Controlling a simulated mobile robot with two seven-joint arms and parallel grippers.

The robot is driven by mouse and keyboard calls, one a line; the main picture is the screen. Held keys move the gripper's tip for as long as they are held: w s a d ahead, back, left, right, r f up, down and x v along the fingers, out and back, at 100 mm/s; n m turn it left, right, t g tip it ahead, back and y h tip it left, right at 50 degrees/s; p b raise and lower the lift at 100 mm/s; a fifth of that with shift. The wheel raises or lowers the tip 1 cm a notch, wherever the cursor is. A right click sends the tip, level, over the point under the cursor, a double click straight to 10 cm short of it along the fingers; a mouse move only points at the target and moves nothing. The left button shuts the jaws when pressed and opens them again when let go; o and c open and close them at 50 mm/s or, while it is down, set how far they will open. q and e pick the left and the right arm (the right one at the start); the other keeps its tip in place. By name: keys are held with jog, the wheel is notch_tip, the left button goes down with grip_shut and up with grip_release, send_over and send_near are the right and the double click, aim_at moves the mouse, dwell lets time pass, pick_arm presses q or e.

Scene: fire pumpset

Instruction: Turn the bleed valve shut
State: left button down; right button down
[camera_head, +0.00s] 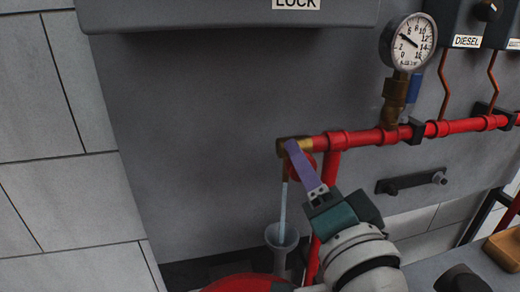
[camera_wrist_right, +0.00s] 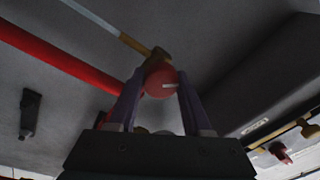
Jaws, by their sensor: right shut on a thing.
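The bleed valve is a brass fitting (camera_head: 291,150) at the left end of the red pipe, with a round red knob. A pale stream of water (camera_head: 283,205) runs from its spout into a grey funnel (camera_head: 281,236). In the right wrist view the red knob (camera_wrist_right: 161,84) sits between the purple fingers of my right gripper (camera_wrist_right: 160,77), one on each side, with a short white mark on its face. In the head view my right gripper (camera_head: 304,158) reaches the valve from below right and hides most of the knob. My left gripper is not in view.
A red pipe (camera_head: 360,137) runs right along the grey wall panel. A pressure gauge (camera_head: 408,42) stands on it. A dark bracketed bar (camera_head: 410,181) is fixed below the pipe. A grey box (camera_head: 230,14) juts out above. A red vertical pipe (camera_head: 327,195) stands close behind my gripper.

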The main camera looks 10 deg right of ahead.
jog(key=m, duration=0.5)
jog(key=shift+a+h, duration=0.1)
jog(key=shift+h, duration=0.2)
jog(key=shift+m+b, duration=0.35)
jog(key=shift+m, duration=1.75)
jog(key=shift+c, duration=1.8)
grip_release()
jog(key=shift+g, duration=0.3)
jog(key=shift+f, duration=0.1)
